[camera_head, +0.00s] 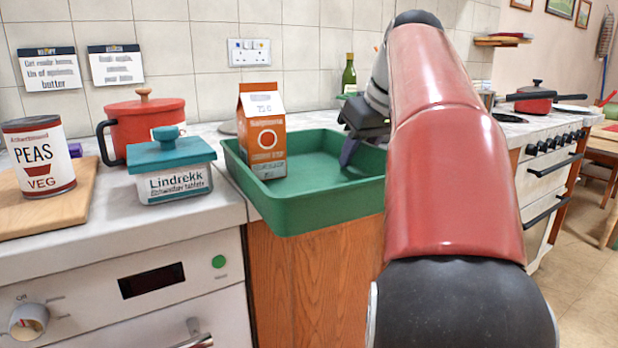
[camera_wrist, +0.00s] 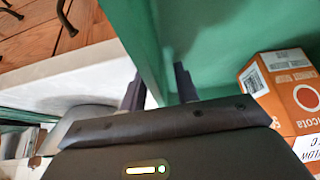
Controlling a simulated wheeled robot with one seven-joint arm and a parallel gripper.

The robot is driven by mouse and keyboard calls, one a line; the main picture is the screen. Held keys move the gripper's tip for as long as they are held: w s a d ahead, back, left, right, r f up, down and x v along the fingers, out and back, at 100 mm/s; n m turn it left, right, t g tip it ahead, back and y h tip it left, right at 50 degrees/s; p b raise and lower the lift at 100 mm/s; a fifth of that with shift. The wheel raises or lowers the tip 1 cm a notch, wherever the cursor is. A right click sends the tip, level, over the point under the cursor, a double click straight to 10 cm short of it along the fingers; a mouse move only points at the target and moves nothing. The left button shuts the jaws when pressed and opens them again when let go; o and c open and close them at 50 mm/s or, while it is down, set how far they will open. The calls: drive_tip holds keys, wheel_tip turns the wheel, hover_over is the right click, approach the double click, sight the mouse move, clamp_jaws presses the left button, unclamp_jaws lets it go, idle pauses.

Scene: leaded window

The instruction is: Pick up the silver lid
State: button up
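I cannot make out a silver lid for certain. In the head view a small grey rounded thing (camera_head: 228,128) shows partly behind the carton; I cannot tell what it is. My gripper (camera_head: 348,152) is at the far right part of the green tray (camera_head: 300,215), partly hidden by my red arm. In the wrist view my gripper (camera_wrist: 160,90) has its two dark fingers apart, with the tray's green wall (camera_wrist: 145,35) appearing between them. I see nothing held. I cannot tell whether the fingers touch the wall.
An orange and white carton (camera_head: 262,140) stands in the tray. To the left are a teal-lidded box (camera_head: 172,185), a red pot (camera_head: 140,122) and a PEAS can (camera_head: 38,160) on a wooden board (camera_head: 65,210). A bottle (camera_head: 349,75) stands behind the tray.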

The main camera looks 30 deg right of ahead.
clamp_jaws()
drive_tip(key=shift+r, duration=0.1)
